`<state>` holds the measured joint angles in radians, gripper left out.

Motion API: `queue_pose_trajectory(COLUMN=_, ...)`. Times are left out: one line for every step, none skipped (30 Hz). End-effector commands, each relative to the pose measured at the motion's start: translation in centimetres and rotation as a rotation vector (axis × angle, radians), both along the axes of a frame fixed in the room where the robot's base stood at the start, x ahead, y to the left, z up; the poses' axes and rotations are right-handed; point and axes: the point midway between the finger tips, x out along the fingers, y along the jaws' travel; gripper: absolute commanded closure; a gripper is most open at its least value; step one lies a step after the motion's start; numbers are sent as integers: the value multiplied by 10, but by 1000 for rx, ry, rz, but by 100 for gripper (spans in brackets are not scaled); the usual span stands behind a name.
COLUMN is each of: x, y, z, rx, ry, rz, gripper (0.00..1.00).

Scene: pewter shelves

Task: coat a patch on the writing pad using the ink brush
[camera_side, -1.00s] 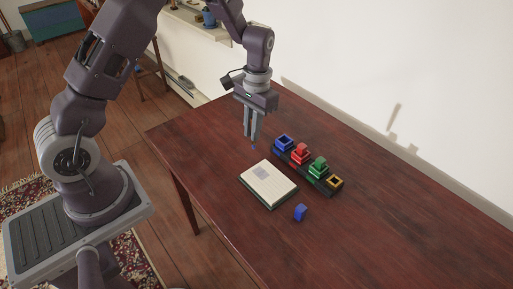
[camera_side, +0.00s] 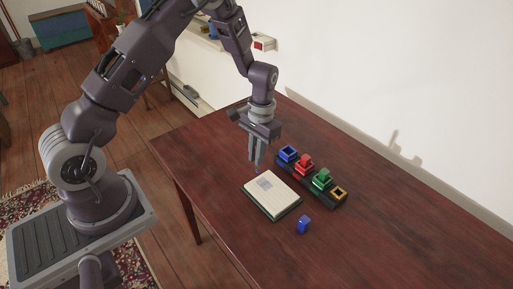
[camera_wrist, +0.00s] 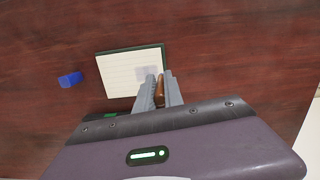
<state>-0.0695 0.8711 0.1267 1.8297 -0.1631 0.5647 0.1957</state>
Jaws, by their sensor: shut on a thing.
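My gripper (camera_side: 257,162) points down, shut on the ink brush, above the table by the pad's far edge. In the wrist view the brown brush handle (camera_wrist: 159,91) shows between the fingers. A small blue tip (camera_side: 257,171) shows just below them in the side view; whether it touches anything I cannot tell. The writing pad (camera_side: 273,203) lies open, with ruled cream pages and a dark border. It also shows in the wrist view (camera_wrist: 120,76). A pale grey-violet square patch (camera_side: 264,184) marks its far part.
A loose blue piece (camera_side: 304,225) lies beside the pad's near right corner. The table's near right is clear.

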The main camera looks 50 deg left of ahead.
Motion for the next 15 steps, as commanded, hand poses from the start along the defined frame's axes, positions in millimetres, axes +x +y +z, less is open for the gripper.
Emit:
queue_pose_trajectory(x=0, y=0, z=-5, rx=0, ry=2, rz=0, gripper=100)
queue_pose_trajectory(x=0, y=0, z=-8, rx=0, ry=2, rz=0, gripper=100)
queue_pose_trajectory(x=0, y=0, z=-11, rx=0, ry=2, rz=0, gripper=100)
queue_pose_trajectory(x=0, y=0, z=-14, rx=0, ry=2, rz=0, gripper=100)
queue_pose_trajectory(x=-1, y=0, z=-18, rx=0, ry=2, rz=0, gripper=100)
queue_pose_trajectory(x=-1, y=0, z=-24, rx=0, ry=3, rz=1, gripper=100)
queue_pose_trajectory(x=0, y=-3, z=-24, rx=0, ry=1, rz=-1, gripper=100)
queue_pose_trajectory(x=0, y=-6, z=-23, rx=0, ry=0, rz=-3, gripper=100)
queue_pose_trajectory(x=0, y=-10, z=-22, rx=0, ry=0, rz=-3, gripper=100)
queue_pose_trajectory(x=0, y=-13, z=-22, rx=0, ry=0, rz=-2, gripper=100)
queue_pose_trajectory(x=0, y=-16, z=-23, rx=0, ry=0, rz=-1, gripper=100)
queue_pose_trajectory(x=0, y=-19, z=-24, rx=0, ry=0, rz=-2, gripper=100)
queue_pose_trajectory(x=0, y=-22, z=-25, rx=0, ry=0, rz=-2, gripper=100)
queue_pose_trajectory(x=0, y=-25, z=-26, rx=0, ry=0, rz=-2, gripper=100)
queue_pose_trajectory(x=0, y=-28, z=-24, rx=1, ry=0, rz=-3, gripper=100)
